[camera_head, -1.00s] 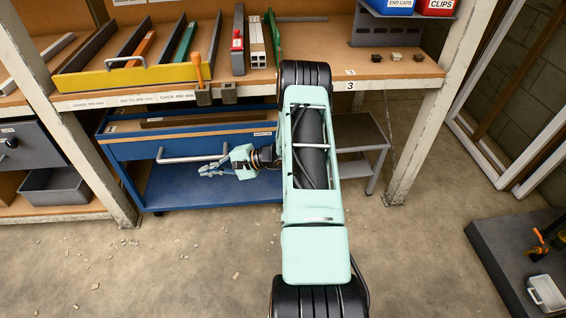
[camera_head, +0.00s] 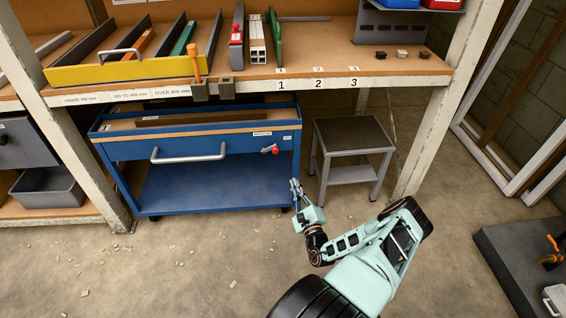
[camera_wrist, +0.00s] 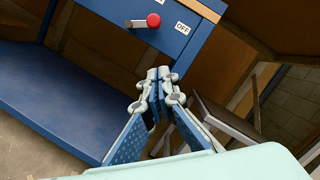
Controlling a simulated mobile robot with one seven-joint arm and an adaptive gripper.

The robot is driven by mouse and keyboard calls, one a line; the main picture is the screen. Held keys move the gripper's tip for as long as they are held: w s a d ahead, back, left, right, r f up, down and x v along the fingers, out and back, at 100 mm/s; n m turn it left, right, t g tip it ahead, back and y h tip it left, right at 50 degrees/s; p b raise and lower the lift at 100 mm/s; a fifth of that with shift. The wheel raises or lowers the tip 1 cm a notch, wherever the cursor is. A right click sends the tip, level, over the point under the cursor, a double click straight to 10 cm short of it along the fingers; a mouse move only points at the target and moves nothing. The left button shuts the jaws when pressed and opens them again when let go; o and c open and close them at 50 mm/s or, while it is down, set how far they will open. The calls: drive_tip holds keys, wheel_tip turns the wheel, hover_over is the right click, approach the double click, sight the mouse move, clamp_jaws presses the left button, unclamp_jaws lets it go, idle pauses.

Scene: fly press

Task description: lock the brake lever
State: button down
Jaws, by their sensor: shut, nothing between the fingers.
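The brake lever (camera_head: 272,149) is a short grey arm with a red knob, on the front right of the blue cart (camera_head: 225,192). The knob lies to the right of the lever's grey end. My gripper (camera_head: 295,186) is shut and empty, in front of the cart's right side and below the lever. In the wrist view its closed fingertips (camera_wrist: 158,73) are apart from the lever.
A grey step stool (camera_head: 352,140) stands close to the right of the cart. The workbench (camera_head: 310,70) with trays and bars runs above the cart. A long handle (camera_head: 188,155) sticks out from the cart's front. Open floor lies in front, with small scraps scattered.

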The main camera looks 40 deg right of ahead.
drive_tip(key=shift+s+d+f+h, duration=0.1)
drive_tip(key=shift+s+d+h, duration=0.1)
drive_tip(key=shift+d+h, duration=0.1)
drive_tip(key=w+d+r+b, duration=0.1)
drive_tip(key=w+r+b, duration=0.3)
drive_tip(key=w, duration=0.6)
drive_tip(key=shift+w+r, duration=0.3)
drive_tip(key=shift+w, duration=0.05)
drive_tip(key=shift+r+n+p, duration=0.2)
drive_tip(key=shift+n+p, duration=0.15)
drive_tip(key=shift+n, duration=0.15)
